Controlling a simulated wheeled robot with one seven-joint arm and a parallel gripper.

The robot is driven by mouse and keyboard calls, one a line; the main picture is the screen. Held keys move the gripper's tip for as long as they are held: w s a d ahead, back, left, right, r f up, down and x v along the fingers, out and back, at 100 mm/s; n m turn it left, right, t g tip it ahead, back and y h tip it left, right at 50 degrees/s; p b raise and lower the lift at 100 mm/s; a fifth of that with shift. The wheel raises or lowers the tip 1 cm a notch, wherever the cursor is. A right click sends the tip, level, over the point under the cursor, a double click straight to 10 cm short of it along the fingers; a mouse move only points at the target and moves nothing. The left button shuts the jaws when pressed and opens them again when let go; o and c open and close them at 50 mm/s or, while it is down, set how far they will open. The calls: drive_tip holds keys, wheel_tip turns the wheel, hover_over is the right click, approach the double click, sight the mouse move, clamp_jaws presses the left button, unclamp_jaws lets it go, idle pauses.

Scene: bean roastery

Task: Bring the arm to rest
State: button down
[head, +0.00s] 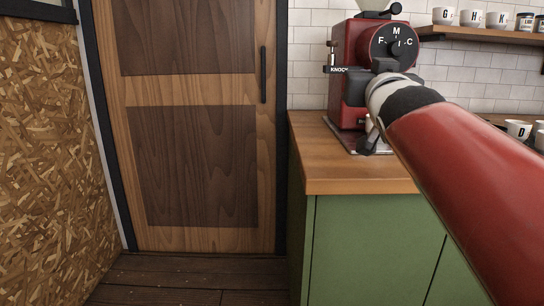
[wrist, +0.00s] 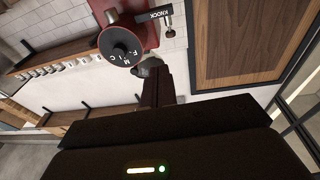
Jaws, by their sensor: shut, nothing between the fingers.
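My gripper (wrist: 160,84) shows in the wrist view as dark fingers closed together, with nothing between them. Its dark body fills the bottom of that view. In the head view my red arm reaches in from the lower right, and its wrist end overlaps the red grinder (head: 349,50). I cannot clearly make out the fingers there. The grinder, with its black dial, also shows tilted at the top of the wrist view (wrist: 143,32). Whether my gripper touches the grinder cannot be told.
The grinder stands on a wooden counter (head: 340,172) above green cabinets (head: 365,250). Lettered cups (head: 470,18) line a wooden shelf (head: 480,35) at upper right. A cup (head: 518,129) sits behind my arm. A closed wooden door (head: 190,120) and open floor (head: 190,280) lie left.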

drive_tip(key=s+f+g, duration=0.4)
drive_tip(key=s+f, duration=0.4)
drive_tip(key=f, duration=0.5)
drive_tip(key=s+a+f+g+y, duration=0.1)
drive_tip(key=s+f+g, duration=0.4)
drive_tip(key=f, duration=0.8)
drive_tip(key=s+a+f+n+g, duration=0.1)
drive_tip(key=s+f+g, duration=0.4)
drive_tip(key=s+f, duration=0.6)
drive_tip(key=shift+s+f, duration=0.2)
drive_tip(key=shift+f, duration=0.7)
